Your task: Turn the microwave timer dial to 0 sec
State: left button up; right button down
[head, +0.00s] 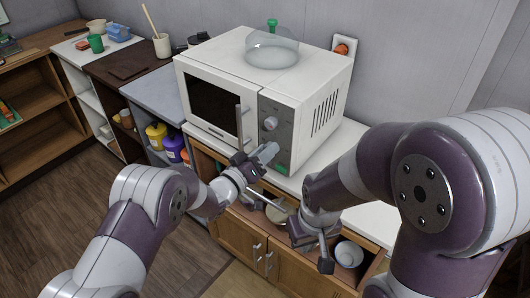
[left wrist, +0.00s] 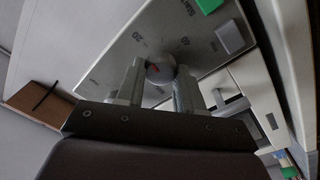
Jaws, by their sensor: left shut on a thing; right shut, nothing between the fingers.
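The white microwave (head: 225,72) stands on the counter, its door shut. In the left wrist view, the round grey timer dial (left wrist: 160,72) with a red mark sits between the fingers of my left gripper (left wrist: 157,85). The printed numbers 20 and 40 and part of the word Start show around it. I cannot tell exactly which value the red mark points to. In the head view, my left gripper (head: 270,152) is at the lower control panel and hides this dial. Another knob (head: 271,124) shows above it. My right gripper (head: 326,262) is shut and empty by the cabinet front.
A green button (head: 279,168) is low on the panel, and the door handle (head: 240,125) stands out left of it. A glass lid (head: 272,50) lies on the microwave.

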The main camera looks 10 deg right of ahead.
pick_arm(q)
jog(key=n, duration=0.6)
jog(key=n+p, duration=0.1)
jog(key=n, duration=0.6)
jog(key=n+y+p, duration=0.1)
jog(key=n, duration=0.6)
jog(key=shift+f, duration=0.3)
jog(key=shift+n+t, duration=0.3)
jog(key=o, duration=1)
jog(key=shift+o, duration=0.2)
jog(key=shift+s, duration=0.1)
jog(key=v, duration=1.2)
jog(key=shift+s+a+b, duration=0.2)
jog(key=shift+a+b, duration=0.05)
jog(key=shift+b, duration=0.1)
